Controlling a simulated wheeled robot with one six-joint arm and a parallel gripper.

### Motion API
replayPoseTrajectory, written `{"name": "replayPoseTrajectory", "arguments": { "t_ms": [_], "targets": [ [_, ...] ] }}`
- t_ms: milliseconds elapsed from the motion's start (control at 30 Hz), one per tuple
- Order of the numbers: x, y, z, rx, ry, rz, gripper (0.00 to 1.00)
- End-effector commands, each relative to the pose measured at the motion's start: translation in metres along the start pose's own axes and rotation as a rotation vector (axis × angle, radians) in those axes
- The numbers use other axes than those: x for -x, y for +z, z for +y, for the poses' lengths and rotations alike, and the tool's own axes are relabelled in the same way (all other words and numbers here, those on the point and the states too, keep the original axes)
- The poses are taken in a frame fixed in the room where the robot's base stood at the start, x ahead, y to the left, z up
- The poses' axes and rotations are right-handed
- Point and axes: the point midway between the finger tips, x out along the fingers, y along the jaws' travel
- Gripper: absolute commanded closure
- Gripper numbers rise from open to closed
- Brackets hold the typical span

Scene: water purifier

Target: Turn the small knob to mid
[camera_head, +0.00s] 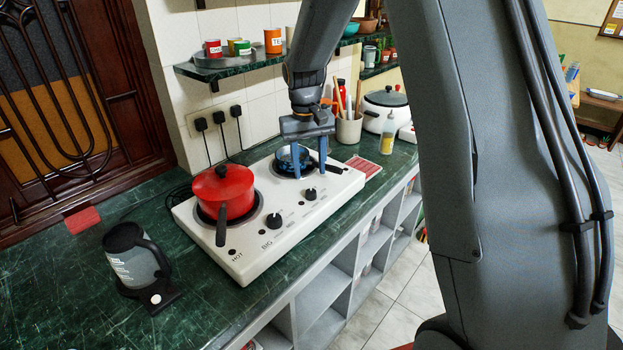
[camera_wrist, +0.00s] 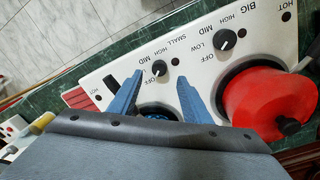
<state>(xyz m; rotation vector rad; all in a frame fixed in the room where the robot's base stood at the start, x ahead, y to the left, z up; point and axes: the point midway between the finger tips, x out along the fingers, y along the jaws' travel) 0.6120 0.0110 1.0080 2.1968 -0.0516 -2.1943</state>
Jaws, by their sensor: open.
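The small knob (camera_head: 310,194) is a black dial on the front of the white cooktop (camera_head: 262,262), at the right-hand burner. In the wrist view the small knob (camera_wrist: 159,68) has OFF, MID and HIGH printed around it. Its pointer is too small to read surely. My gripper (camera_head: 310,177) has two blue fingers, pointing down and spread apart, just behind the small knob over the right burner. In the wrist view the open gripper (camera_wrist: 159,76) has one fingertip to each side of the knob, with gaps, and holds nothing.
The big knob (camera_head: 273,220) is left of the small one. A red pot (camera_head: 225,192) sits on the left burner. A small blue pan (camera_head: 287,157) sits on the right burner beneath my fingers. A utensil holder (camera_head: 349,130) stands behind. A kettle (camera_head: 133,262) stands at front left.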

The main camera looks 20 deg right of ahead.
Motion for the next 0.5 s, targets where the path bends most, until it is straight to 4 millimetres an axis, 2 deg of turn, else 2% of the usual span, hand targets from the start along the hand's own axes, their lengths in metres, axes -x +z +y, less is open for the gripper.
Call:
{"name": "replayPoseTrajectory", "arguments": {
  "t_ms": [167, 500],
  "targets": [
    [-0.007, -0.007, 0.0, -0.002, 0.003, -0.005, 0.56],
    [-0.056, -0.006, 0.001, -0.003, 0.002, -0.006, 0.56]
  ]
}}
